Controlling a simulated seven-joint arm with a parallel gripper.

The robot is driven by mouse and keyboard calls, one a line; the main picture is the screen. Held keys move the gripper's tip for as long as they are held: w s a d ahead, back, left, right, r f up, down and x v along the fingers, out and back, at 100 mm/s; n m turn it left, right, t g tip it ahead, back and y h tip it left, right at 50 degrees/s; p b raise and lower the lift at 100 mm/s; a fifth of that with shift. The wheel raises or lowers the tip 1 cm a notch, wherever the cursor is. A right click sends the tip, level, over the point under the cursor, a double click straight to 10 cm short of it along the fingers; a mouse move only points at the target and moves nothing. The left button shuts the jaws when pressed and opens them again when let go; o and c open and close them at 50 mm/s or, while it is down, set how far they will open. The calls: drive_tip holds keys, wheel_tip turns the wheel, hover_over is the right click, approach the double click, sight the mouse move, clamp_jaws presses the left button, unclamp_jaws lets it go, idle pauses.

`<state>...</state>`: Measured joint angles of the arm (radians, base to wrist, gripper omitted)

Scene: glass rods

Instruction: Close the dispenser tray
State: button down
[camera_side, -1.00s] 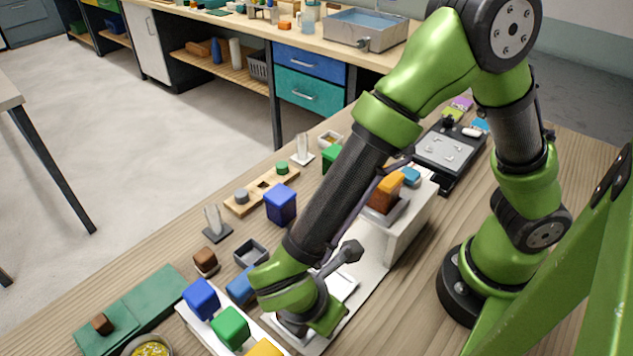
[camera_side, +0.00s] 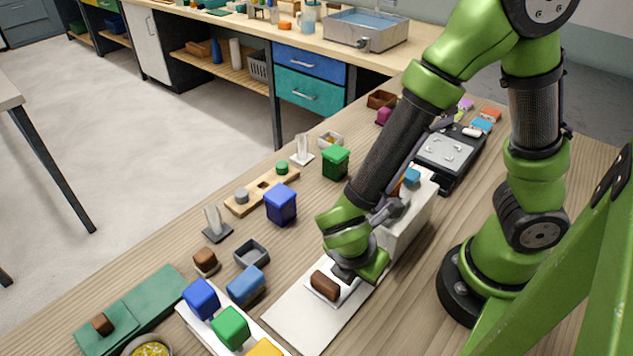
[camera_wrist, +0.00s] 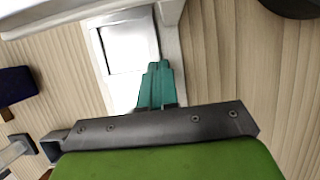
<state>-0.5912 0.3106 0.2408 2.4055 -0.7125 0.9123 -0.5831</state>
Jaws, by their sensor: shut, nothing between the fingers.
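The dispenser is a white box (camera_side: 408,232) on a long pale base plate (camera_side: 300,318). Its white tray (camera_side: 349,292) is partly out at the front, with a dark brown block (camera_side: 325,286) at its near end. My gripper (camera_side: 345,277) is low over the tray, between the block and the box; the arm hides part of the box and its top. In the wrist view, the teal fingers (camera_wrist: 157,82) are together and empty at the edge of a white-framed grey panel (camera_wrist: 130,46). I cannot tell whether they touch it. The brown block is not visible there.
Blue (camera_side: 201,299) and green (camera_side: 230,327) blocks stand on a white strip at front left. A blue bin (camera_side: 281,204), a green bin (camera_side: 335,162) and a wooden holder (camera_side: 262,190) stand left of the dispenser. A dark device (camera_side: 450,150) lies behind it.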

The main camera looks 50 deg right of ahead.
drive_tip(key=shift+d, duration=0.45)
drive_tip(key=v, duration=0.9)
drive_tip(key=w+a+r, duration=0.2)
drive_tip(key=a, duration=0.5)
drive_tip(key=w+a+r, duration=0.1)
drive_tip(key=w+a, duration=0.1)
drive_tip(key=a, duration=0.5)
approach(321, 288)
drive_tip(key=f, duration=0.1)
drive_tip(key=a+f, duration=0.1)
drive_tip(key=f, duration=0.1)
drive_tip(key=a+f, duration=0.1)
drive_tip(key=f, duration=0.1)
drive_tip(key=shift+s, duration=0.1)
drive_tip(key=d, duration=0.3)
drive_tip(key=shift+d+f, duration=0.1)
drive_tip(key=shift+f, duration=0.1)
drive_tip(key=shift+d, duration=0.45)
